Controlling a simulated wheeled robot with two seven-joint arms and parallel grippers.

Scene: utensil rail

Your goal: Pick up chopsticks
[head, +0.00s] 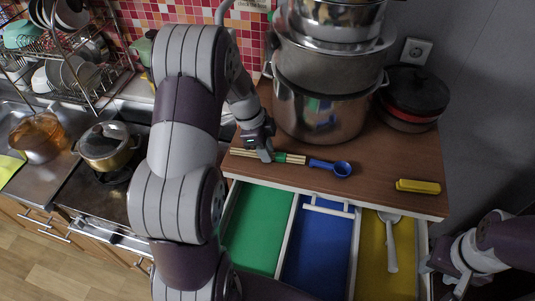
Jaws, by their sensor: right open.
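A bundle of pale chopsticks (296,159) with a green band lies on the brown wooden counter, close to its front edge. My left gripper (264,157) points down over the bundle and covers part of it. Whether its fingers are around the chopsticks or just above them, and whether they are open or shut, I cannot tell. My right gripper (452,284) is at the lower right, open, beside the drawer and away from the chopsticks.
A blue measuring scoop (340,169) lies right of the chopsticks, and a yellow block (418,186) further right. Stacked pots (320,105) and dark pans (415,95) stand behind. Below, an open drawer has green (258,230), blue (319,252) and yellow compartments; a spoon (391,240) lies in yellow.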

